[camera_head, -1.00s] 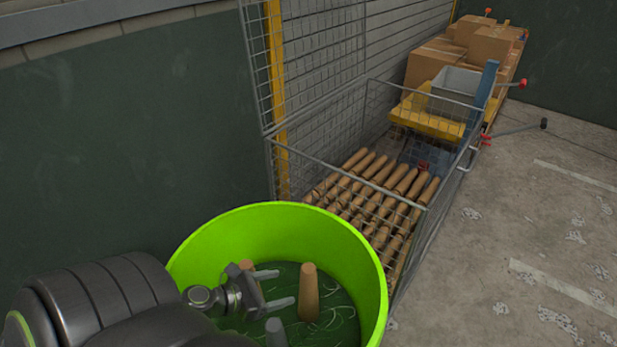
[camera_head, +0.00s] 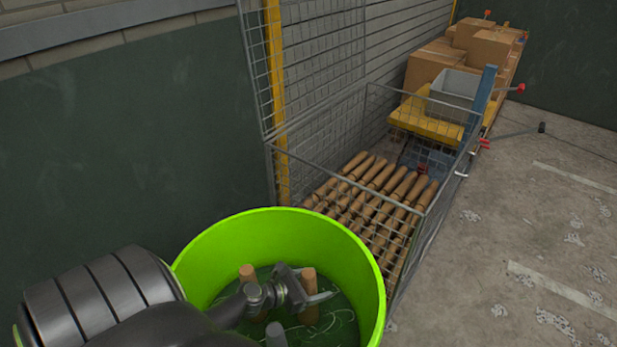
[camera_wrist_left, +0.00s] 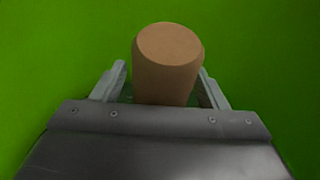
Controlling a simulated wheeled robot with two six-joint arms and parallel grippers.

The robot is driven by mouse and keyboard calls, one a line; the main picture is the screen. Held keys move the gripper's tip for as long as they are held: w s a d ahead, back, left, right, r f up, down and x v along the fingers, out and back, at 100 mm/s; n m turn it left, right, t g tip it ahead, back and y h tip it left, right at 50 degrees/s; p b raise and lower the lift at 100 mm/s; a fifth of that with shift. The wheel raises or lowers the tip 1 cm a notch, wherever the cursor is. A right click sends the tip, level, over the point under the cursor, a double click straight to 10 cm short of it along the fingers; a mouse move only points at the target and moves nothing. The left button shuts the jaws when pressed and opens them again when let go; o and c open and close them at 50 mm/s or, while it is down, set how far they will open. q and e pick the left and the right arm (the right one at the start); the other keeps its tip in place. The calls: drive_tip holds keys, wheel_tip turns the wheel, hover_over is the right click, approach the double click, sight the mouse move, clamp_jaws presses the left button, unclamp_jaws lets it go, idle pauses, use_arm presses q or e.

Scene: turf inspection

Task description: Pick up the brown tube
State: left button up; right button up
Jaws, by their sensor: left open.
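A brown tube (camera_head: 308,277) stands upright inside the green tub (camera_head: 205,262), and my left gripper (camera_head: 318,287) is at it. In the left wrist view the brown tube (camera_wrist_left: 167,62) stands between the two fingers of my left gripper (camera_wrist_left: 164,78). The fingers are spread on either side of it; the gripper is open, and I cannot tell whether either finger touches. A second brown tube (camera_head: 247,274) stands further left in the tub, partly hidden by my arm. The right gripper is not in view.
A grey post (camera_head: 275,333) stands at the front of the tub. The tub's rim surrounds my gripper. Behind it is a wire cage (camera_head: 425,215) with several brown rolls (camera_head: 375,190). Cardboard boxes (camera_head: 490,50) stand at the back. The floor (camera_head: 540,220) on the right is open.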

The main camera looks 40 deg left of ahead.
use_arm(q)
drive_tip(key=c, duration=1.3)
drive_tip(key=shift+r, duration=0.15)
